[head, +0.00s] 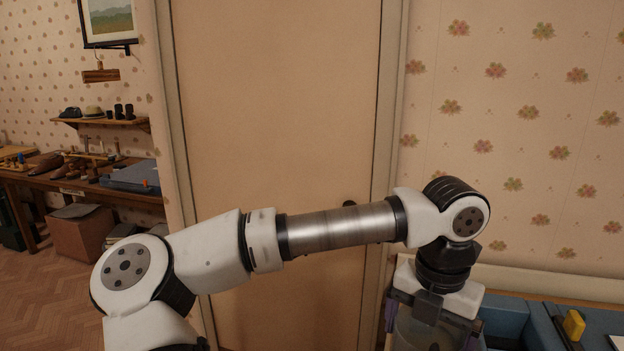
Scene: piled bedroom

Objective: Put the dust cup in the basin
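My gripper (432,308) points down at the bottom right of the head view, and its fingertips are cut off by the lower edge. A greyish, see-through rounded thing (424,338) shows between its wide-set fingers; it may be the dust cup. I cannot tell whether the fingers press on it. Just right of my gripper is a blue, box-like thing (508,318), partly cut off. I cannot tell whether it is the basin.
A yellow item (574,324) sits among blue things at the bottom right. A closed door (270,110) stands behind my arm. At the left are a cluttered wooden bench (90,186), a wall shelf (104,121) and a brown box (82,234). Some floor (52,290) is bare.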

